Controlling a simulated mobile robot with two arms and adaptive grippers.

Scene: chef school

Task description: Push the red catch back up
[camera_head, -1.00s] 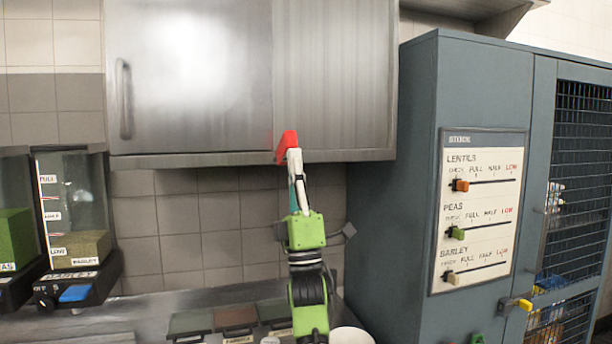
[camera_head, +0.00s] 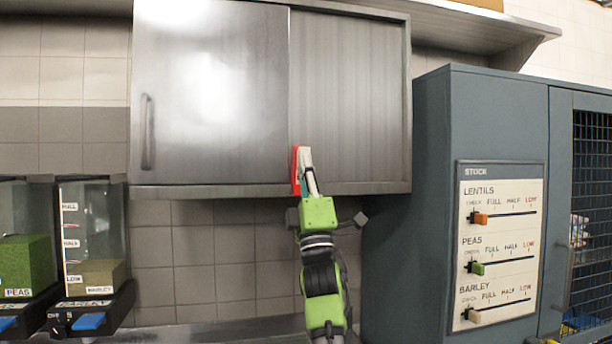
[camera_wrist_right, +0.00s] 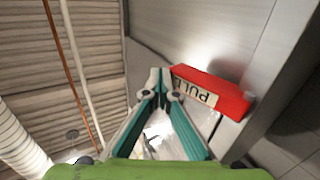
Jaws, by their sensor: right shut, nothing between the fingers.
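The red catch (camera_head: 295,170) is at the lower edge of the metal wall cabinet (camera_head: 215,110), by the seam between its two door panels. It stands close to upright in the head view. In the right wrist view the catch (camera_wrist_right: 213,90) shows red with a pale label reading "PULL". My right gripper (camera_head: 303,152) is shut and empty, right beside the catch, its fingers overlapping it in the head view. In the right wrist view the fingertips (camera_wrist_right: 159,74) lie by the label end of the catch; I cannot tell whether they touch. My left gripper is not in view.
A grey-blue cabinet (camera_head: 435,150) with a stock board (camera_head: 499,245) stands close on the right. Clear dispensers of peas (camera_head: 25,240) and barley (camera_head: 92,225) stand at the left. Tiled wall lies below the wall cabinet.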

